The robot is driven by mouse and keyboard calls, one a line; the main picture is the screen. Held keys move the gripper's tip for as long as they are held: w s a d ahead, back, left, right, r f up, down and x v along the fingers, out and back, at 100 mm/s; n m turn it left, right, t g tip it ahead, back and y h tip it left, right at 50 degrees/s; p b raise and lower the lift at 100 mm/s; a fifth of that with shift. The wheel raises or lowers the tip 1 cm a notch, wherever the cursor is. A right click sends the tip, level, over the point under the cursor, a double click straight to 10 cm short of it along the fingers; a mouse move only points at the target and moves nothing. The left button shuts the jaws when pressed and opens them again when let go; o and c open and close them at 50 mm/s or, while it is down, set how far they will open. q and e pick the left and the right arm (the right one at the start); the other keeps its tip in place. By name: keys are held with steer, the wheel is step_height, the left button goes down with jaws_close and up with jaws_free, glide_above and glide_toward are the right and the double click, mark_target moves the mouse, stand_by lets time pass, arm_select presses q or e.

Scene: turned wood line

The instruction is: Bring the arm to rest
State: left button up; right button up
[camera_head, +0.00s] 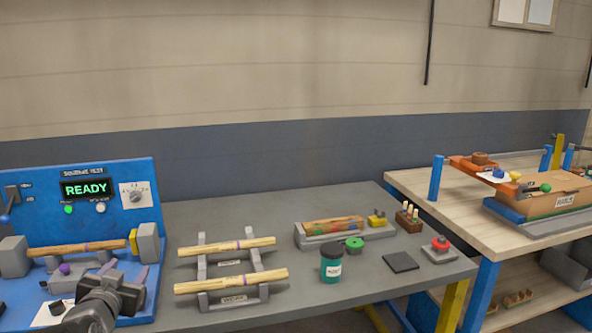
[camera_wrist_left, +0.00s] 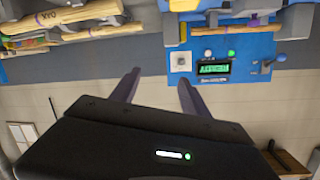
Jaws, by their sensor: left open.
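My left gripper (camera_head: 103,273) is at the lower left of the head view, in front of the blue machine (camera_head: 110,180). In the left wrist view its two dark fingers (camera_wrist_left: 156,84) stand apart with nothing between them. That view is upside down and shows the blue machine with its lit screen beyond the fingers. A wooden spindle (camera_head: 78,248) lies across the machine between two grey blocks, behind the gripper. The gripper and wrist hide part of the machine's front. My right gripper is in neither view.
Two wooden spindles (camera_head: 226,246) rest on grey stands on the grey table (camera_head: 330,207). A tray (camera_head: 345,235) with a patterned piece, a green cup (camera_head: 331,264), a black pad (camera_head: 401,262) and a red button (camera_head: 440,243) stand farther right. A wooden bench (camera_head: 420,183) holds a cardboard box (camera_head: 548,195).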

arm_select(q)
steer(key=s+d+f+n+g+h, duration=0.1)
steer(key=s+d+f+g+h, duration=0.1)
steer(key=d+f, duration=0.5)
steer(key=s+d+f+n+g+h, duration=0.15)
steer(key=d+f, duration=0.25)
steer(key=f, duration=0.6)
steer(key=s+d+f+g+h, duration=0.1)
steer(key=d+f+g, duration=0.3)
steer(key=f, duration=0.5)
steer(key=s+d+f+g+h, duration=0.1)
steer(key=s+d+f+g, duration=0.2)
steer(key=s+d+f, duration=0.6)
steer(key=s+d+f+g+h+p, duration=0.1)
steer(key=s+d+f+g, duration=0.3)
steer(key=s+d+f, duration=0.5)
steer(key=s+f+h, duration=0.1)
steer(key=s, duration=0.7)
steer(key=shift+d, duration=0.4)
steer(key=shift+f+h, duration=0.1)
steer(key=shift+h, duration=0.15)
